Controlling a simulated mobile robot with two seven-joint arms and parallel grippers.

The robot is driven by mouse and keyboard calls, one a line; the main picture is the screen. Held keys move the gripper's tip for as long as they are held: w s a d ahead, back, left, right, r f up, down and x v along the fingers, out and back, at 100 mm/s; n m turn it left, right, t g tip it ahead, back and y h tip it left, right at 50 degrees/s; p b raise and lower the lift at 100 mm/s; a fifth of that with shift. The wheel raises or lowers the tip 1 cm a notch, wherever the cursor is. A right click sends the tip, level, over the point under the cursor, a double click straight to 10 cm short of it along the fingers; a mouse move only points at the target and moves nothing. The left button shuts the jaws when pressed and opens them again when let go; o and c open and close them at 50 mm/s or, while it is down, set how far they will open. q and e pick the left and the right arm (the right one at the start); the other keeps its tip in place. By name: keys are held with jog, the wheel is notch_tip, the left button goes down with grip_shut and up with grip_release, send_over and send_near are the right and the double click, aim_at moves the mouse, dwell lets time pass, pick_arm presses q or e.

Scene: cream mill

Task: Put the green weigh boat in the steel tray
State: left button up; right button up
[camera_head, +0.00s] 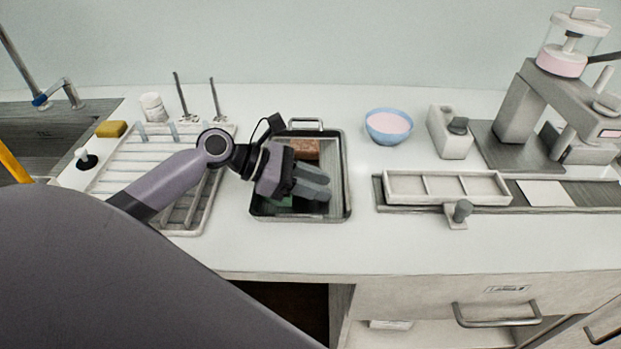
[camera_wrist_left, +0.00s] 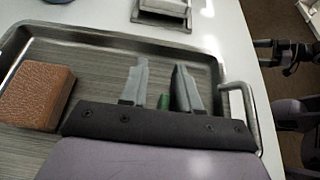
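The steel tray (camera_head: 343,205) lies on the counter in the middle of the head view; its dark metal rim also shows in the left wrist view (camera_wrist_left: 95,40). My left gripper (camera_head: 318,185) is over the tray, fingers apart. A green patch, the weigh boat (camera_head: 283,201), shows low in the tray beside and beneath the gripper, mostly hidden by it. In the left wrist view a small green bit (camera_wrist_left: 164,102) shows between the two separated grey fingers (camera_wrist_left: 158,85). The boat appears to be within the tray; whether a finger touches it I cannot tell.
A brown block (camera_head: 306,149) sits at the tray's back. A white rack (camera_head: 125,165) is left of the tray. A blue bowl (camera_head: 389,126) with pink contents and a compartment tray (camera_head: 447,187) are to the right. The counter in front is clear.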

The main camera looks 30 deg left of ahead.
pick_arm(q)
jog(key=shift+s+d+f+g+b, duration=0.15)
jog(key=shift+s+f+g+b, duration=0.2)
jog(key=shift+f+b, duration=0.15)
jog(key=v, duration=1.2)
jog(key=shift+r, duration=0.45)
